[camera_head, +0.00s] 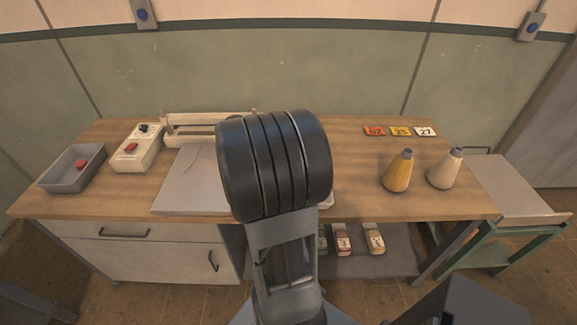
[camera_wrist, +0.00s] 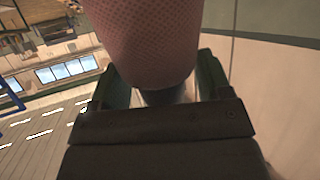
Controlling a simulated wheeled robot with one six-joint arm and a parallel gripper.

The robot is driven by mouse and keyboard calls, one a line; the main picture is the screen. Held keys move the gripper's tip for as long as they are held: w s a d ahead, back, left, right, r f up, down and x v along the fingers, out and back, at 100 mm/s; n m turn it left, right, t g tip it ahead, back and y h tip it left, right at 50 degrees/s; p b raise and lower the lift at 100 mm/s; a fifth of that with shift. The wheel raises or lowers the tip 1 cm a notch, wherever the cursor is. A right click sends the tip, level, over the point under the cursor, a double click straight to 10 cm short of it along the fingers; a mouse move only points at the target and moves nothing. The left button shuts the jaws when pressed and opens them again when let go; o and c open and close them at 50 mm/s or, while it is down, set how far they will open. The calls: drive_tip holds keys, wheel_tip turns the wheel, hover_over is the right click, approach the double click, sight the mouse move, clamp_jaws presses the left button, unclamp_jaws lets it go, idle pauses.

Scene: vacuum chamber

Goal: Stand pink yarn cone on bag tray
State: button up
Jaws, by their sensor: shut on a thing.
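A pink yarn cone (camera_wrist: 148,40) fills the top middle of the wrist view, its dark end (camera_wrist: 168,94) between the fingers. My gripper (camera_wrist: 166,88) is shut on it. The head view does not show the cone or my gripper; my thick dark arm blocks its middle. A grey open tray (camera_head: 60,184) with a small red item in it sits at the bench's left end. I cannot tell for sure whether it is the bag tray.
A yellow cone (camera_head: 397,172) and a cream cone (camera_head: 445,170) stand at the bench's right. Number tags (camera_head: 400,132) lie behind them. A control box (camera_head: 137,150) and flat grey panel (camera_head: 185,185) are at left. A green-framed cart (camera_head: 515,190) stands right. Bare wood (camera_head: 355,190) shows between.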

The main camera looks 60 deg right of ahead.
drive_tip(key=w+d+f+p, duration=0.3)
drive_tip(key=w+d+f, duration=0.5)
drive_tip(key=d+f, duration=0.2)
wheel_tip(320, 180, down, 3)
drive_tip(key=shift+w+d+r, duration=0.1)
drive_tip(key=shift+w+d, duration=0.25)
idle(0.3)
drive_tip(key=shift+f, duration=0.2)
drive_tip(key=o, duration=1.5)
